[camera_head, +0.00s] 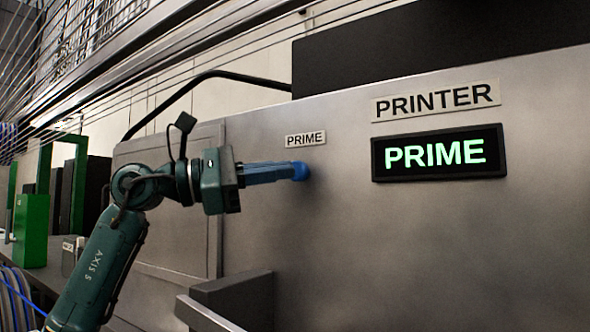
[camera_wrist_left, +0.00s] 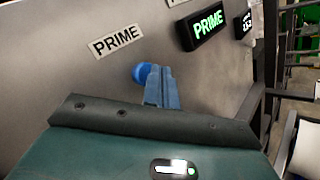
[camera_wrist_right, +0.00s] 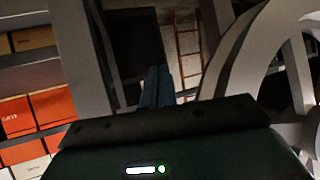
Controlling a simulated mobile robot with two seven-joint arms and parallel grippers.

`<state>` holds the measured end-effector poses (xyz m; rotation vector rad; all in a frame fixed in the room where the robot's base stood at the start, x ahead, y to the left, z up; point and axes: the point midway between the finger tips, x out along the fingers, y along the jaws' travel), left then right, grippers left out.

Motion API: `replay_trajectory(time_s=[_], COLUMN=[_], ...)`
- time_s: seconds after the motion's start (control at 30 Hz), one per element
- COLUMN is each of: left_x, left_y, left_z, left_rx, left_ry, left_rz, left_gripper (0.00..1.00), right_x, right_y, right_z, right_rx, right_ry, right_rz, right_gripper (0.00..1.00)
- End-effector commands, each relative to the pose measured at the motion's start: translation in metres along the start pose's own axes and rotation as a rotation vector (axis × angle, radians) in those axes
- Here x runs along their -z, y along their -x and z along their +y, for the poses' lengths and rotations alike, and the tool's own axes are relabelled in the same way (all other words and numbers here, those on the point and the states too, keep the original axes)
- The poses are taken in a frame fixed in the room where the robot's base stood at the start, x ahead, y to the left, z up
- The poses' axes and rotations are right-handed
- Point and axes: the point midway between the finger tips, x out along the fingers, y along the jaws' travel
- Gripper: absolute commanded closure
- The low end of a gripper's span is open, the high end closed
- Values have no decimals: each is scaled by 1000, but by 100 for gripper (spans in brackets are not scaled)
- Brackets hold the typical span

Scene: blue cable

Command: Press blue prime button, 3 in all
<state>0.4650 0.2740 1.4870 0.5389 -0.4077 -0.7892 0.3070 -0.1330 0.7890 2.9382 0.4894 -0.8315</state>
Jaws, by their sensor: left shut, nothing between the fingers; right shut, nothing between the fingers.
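The round blue prime button (camera_head: 301,171) sits on the grey metal printer panel (camera_head: 330,230), below a small PRIME label (camera_head: 306,139). It also shows in the left wrist view (camera_wrist_left: 140,72), just beyond my fingertips. My left gripper (camera_head: 290,171) is shut and empty, its blue fingers pointing at the button. The fingertips overlap the button in the head view; I cannot tell whether they press it. The lit display (camera_head: 436,153) reads PRIME in green. My right gripper (camera_wrist_right: 158,72) is shut and empty, away from the panel, and shows only in the right wrist view.
A PRINTER label (camera_head: 435,101) is above the display. A dark ledge (camera_head: 233,292) juts out low on the panel. A green box (camera_head: 31,230) stands at the left. Shelves with orange boxes (camera_wrist_right: 18,115) show in the right wrist view.

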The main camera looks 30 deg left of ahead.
Motion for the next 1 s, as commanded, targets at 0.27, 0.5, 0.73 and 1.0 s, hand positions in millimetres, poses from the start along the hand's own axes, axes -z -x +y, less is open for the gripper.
replay_trajectory(time_s=[0.27,0.5,0.73,1.0], left_x=[3,3,4,5], left_y=[-4,-4,-6,-8], left_z=[2,3,4,6], left_rx=[1,0,1,0], left_ry=[1,1,0,0], left_rz=[0,0,0,0], left_gripper=[100,100,100,100], right_x=[3,3,4,7], right_y=[2,2,3,3], right_z=[0,0,0,-1], right_rx=[0,-1,-2,-3], right_ry=[1,1,-3,-10], right_rz=[-1,-1,-1,1], right_gripper=[100,100,100,100])
